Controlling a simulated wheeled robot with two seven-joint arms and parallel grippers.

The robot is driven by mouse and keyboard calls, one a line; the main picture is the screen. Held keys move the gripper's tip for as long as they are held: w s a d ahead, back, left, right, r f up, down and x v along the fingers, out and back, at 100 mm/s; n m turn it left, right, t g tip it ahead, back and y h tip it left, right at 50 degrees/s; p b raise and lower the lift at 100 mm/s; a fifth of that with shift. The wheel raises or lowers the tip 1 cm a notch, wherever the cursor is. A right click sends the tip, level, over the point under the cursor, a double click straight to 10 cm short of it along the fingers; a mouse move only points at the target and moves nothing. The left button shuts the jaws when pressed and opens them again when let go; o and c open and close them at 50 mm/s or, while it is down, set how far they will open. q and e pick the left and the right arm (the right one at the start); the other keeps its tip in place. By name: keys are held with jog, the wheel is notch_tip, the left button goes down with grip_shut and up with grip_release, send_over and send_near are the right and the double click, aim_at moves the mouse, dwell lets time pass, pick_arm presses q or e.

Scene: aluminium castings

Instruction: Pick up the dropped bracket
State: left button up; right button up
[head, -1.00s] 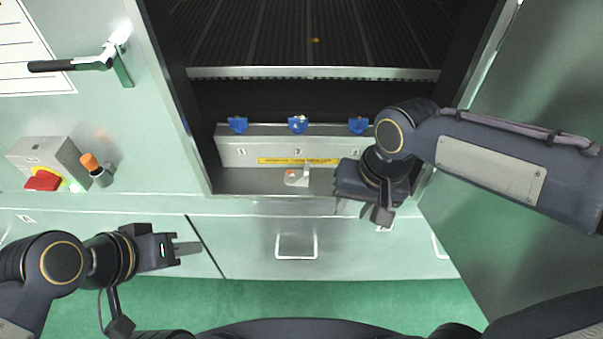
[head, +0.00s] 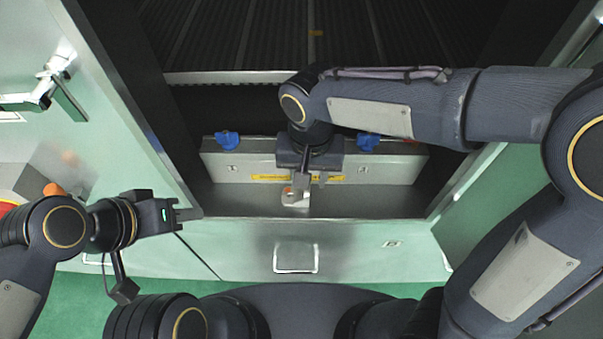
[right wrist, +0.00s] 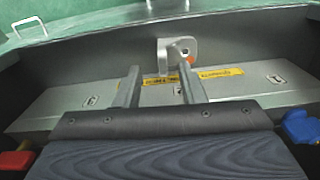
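The dropped bracket (head: 296,197) is a small pale metal casting with an orange mark. It lies on the metal ledge in front of the grey fixture block. In the right wrist view the bracket (right wrist: 178,47) shows its flat plate and a raised boss, just beyond the fingertips and nearer the right-hand finger. My right gripper (head: 312,183) is above the bracket, partly covering it in the head view. Its two fingers (right wrist: 158,72) are apart with nothing between them. My left gripper (head: 190,213) is far to the left, in front of the machine; its finger gap is not clear.
The fixture block (head: 215,165) carries blue clamps (head: 227,140) and a yellow label strip; my right arm hides its middle. The opening has dark side walls. The ledge (head: 375,204) is clear to the right. A drawer handle (head: 296,270) is below.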

aim_at(307, 194)
jog(key=shift+w+f, duration=0.15)
jog(key=shift+f, duration=0.25)
notch_tip(307, 194, down, 7)
jog(key=shift+a+r, duration=0.1)
jog(key=shift+c, duration=0.3)
grip_shut()
